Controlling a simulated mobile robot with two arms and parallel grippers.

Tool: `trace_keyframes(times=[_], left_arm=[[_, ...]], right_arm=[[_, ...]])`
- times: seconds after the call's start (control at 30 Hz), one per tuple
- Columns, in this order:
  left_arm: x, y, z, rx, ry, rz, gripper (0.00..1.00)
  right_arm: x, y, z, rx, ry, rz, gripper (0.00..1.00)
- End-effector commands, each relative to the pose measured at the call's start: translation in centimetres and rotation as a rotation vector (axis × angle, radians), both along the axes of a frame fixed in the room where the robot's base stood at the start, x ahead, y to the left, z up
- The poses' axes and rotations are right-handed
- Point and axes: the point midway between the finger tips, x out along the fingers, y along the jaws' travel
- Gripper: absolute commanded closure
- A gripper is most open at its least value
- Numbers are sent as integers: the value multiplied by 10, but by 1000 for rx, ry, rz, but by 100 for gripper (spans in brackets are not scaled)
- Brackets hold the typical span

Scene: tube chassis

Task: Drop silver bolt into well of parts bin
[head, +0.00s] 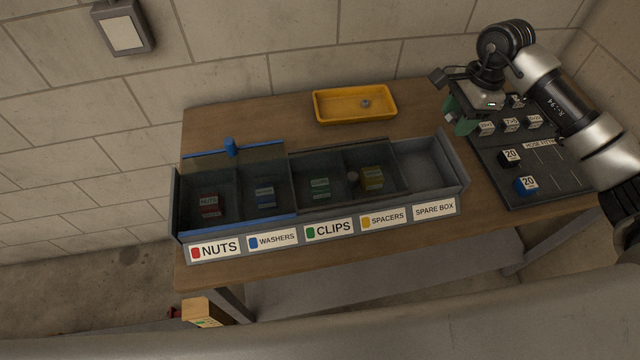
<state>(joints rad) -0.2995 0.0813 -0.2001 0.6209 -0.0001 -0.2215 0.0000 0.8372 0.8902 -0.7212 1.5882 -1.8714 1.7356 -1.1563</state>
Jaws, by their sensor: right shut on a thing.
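The parts bin (316,220) is a long grey box on the wooden table, divided into wells labelled NUTS, WASHERS, CLIPS, SPACERS and SPARE BOX. Its spare box well (425,170) at the right looks empty. My left gripper is out of view.
The yellow tray (330,119) stands behind the bin. A black board (500,180) with several labelled blocks lies at the right. Bare table shows at the back left.

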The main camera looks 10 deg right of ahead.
Motion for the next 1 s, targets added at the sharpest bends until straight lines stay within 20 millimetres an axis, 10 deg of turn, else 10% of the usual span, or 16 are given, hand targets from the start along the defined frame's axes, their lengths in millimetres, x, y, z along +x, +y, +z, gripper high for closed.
trace_keyframes(times=[0.97,1.0], left_arm=[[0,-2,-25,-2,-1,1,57],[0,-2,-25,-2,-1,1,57]], right_arm=[[0,2,-60,-1,-1,7,74],[0,2,-60,-1,-1,7,50]])
